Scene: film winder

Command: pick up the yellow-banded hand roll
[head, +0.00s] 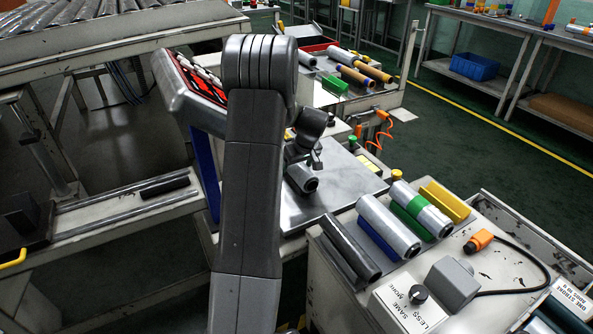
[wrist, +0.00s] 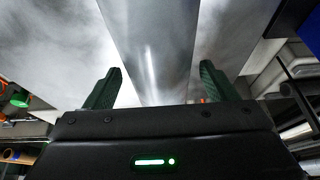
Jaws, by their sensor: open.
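A silver-grey roll (head: 303,178) lies on the metal plate (head: 340,190) beneath my gripper (head: 303,155). In the wrist view the grey roll (wrist: 152,45) runs lengthwise between the two green fingers of my gripper (wrist: 158,80). The fingers are open, one on each side of the roll, with gaps visible. No yellow band shows on it in either view; part of the roll is hidden by my gripper. I see no yellow band for certain anywhere else.
At the right front, a bench holds a silver roll (head: 388,228), a green-banded roll (head: 422,212), a yellow cradle (head: 446,199) without a roll, and a dark trough (head: 345,248). A knob box (head: 410,303) stands nearer. Several tubes (head: 357,77) lie on the rear bench.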

